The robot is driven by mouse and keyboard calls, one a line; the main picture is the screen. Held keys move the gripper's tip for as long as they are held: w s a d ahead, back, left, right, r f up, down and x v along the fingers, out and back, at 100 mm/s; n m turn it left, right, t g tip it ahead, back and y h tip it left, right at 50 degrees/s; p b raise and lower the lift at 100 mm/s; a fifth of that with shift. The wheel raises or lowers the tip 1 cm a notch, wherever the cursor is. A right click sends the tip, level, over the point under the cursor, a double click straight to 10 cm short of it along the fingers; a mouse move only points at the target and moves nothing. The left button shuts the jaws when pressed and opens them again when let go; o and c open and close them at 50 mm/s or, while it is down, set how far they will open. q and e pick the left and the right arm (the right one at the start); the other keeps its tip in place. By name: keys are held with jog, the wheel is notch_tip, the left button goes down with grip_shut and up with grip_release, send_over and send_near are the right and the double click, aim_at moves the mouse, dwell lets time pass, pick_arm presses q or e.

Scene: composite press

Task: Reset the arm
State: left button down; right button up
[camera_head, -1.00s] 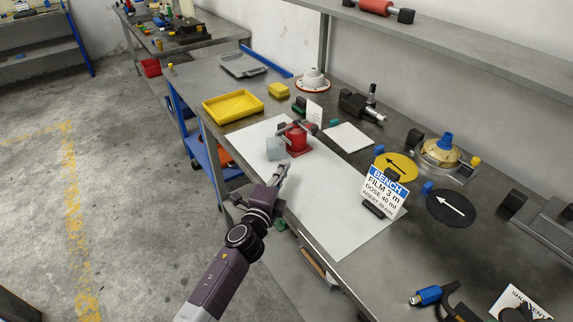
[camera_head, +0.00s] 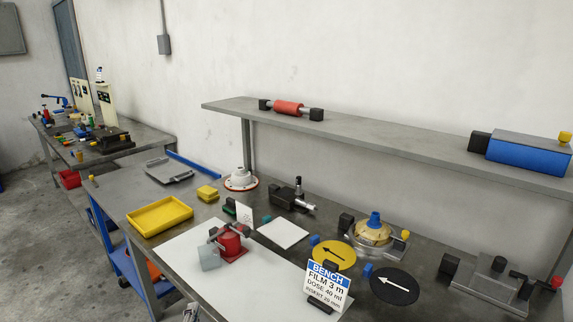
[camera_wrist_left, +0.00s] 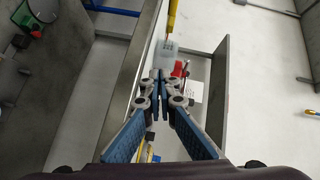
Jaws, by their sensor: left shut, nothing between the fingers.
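My left gripper (camera_head: 190,311) shows only as a small tip at the bottom edge of the head view, in front of the bench and beside the white mat (camera_head: 203,276). In the left wrist view its fingers (camera_wrist_left: 161,76) are together at the tips, with nothing between them. The rest of the left arm is out of the head view. My right gripper is in neither view.
A red device (camera_head: 232,242) and a pale translucent block (camera_head: 208,257) stand on the mat. A yellow tray (camera_head: 159,217), a bench sign (camera_head: 327,284), yellow disc (camera_head: 334,255) and black disc (camera_head: 394,286) are on the bench. A shelf (camera_head: 390,146) runs above. Floor is clear at left.

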pick_arm(q)
jog(key=s+a+f+n+g+y, duration=0.1)
jog(key=s+f+n+g, duration=0.3)
jog(key=s, duration=0.3)
jog(key=s+a+f+n+g, duration=0.1)
jog(key=s+f+n+g, duration=0.3)
jog(key=s, duration=0.3)
jog(key=s+d+f+n+g+h, duration=0.2)
jog(key=s+d, duration=0.1)
jog(key=s, duration=0.5)
jog(key=s+d+f+n+g+h, duration=0.1)
jog(key=s+d+n+g, duration=0.15)
jog(key=s, duration=0.55)
notch_tip(320, 180, down, 27)
jog(key=s+g, duration=0.2)
jog(key=s+a+f, duration=0.2)
jog(key=s+f, duration=1.4)
jog(key=s, duration=0.1)
jog(key=shift+a+m+g, duration=0.15)
jog(key=shift+m+g, duration=0.3)
